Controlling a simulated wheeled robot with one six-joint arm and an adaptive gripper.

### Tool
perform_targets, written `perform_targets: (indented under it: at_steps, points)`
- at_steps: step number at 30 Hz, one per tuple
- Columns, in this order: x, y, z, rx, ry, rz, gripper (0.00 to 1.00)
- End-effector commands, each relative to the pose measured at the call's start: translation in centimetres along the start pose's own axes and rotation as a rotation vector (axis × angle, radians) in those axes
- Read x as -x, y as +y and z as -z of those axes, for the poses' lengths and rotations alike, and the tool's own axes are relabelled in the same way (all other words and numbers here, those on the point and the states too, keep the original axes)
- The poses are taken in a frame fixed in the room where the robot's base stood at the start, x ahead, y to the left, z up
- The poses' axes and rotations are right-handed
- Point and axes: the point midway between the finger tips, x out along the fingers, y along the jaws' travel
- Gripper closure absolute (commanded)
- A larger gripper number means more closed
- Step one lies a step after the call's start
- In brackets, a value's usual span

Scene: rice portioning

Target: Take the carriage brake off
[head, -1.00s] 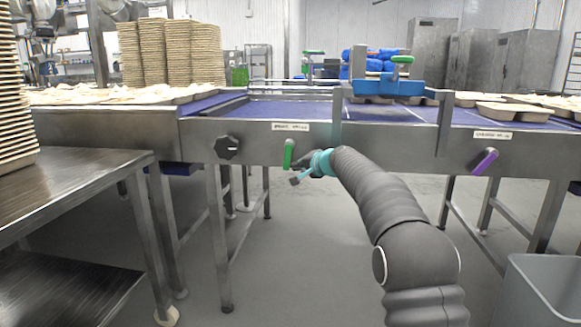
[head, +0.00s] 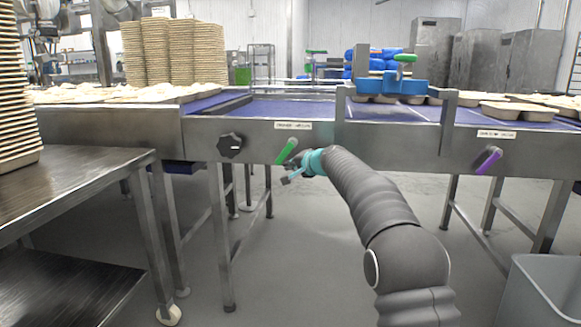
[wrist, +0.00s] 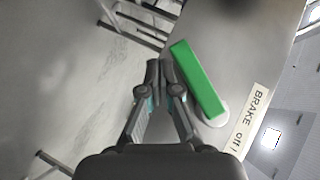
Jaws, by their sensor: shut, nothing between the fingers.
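The green brake lever (head: 286,151) is on the front face of the conveyor frame, under a small white label (head: 293,125). It is tilted, with its top leaning right. In the wrist view the green lever (wrist: 198,80) lies just right of my gripper (wrist: 160,68), and the label (wrist: 251,120) shows the word BRAKE. My gripper (head: 290,174) is shut and empty, just below and beside the lever in the head view. The fingertips are close to the lever's side; I cannot tell whether they touch it.
A black knob (head: 230,146) is left of the lever and a purple lever (head: 488,161) is far right. A blue carriage (head: 392,84) with a green handle stands over the belt. A steel table (head: 70,185) is at left, a grey bin (head: 540,290) at lower right.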

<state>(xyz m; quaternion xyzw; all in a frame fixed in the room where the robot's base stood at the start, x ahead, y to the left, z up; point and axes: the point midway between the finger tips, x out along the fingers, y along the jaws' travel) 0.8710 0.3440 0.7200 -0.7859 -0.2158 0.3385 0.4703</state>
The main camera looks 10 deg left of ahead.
Motion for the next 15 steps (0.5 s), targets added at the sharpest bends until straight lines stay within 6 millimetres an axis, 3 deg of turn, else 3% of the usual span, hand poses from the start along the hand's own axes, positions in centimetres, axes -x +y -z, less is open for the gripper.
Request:
perform_targets:
  at_steps: [8,15]
  points:
    - [0.0,0.2,0.0,0.000,0.000,0.000,1.00]
    - [0.5,2.5,0.5,0.001,0.001,0.000,1.00]
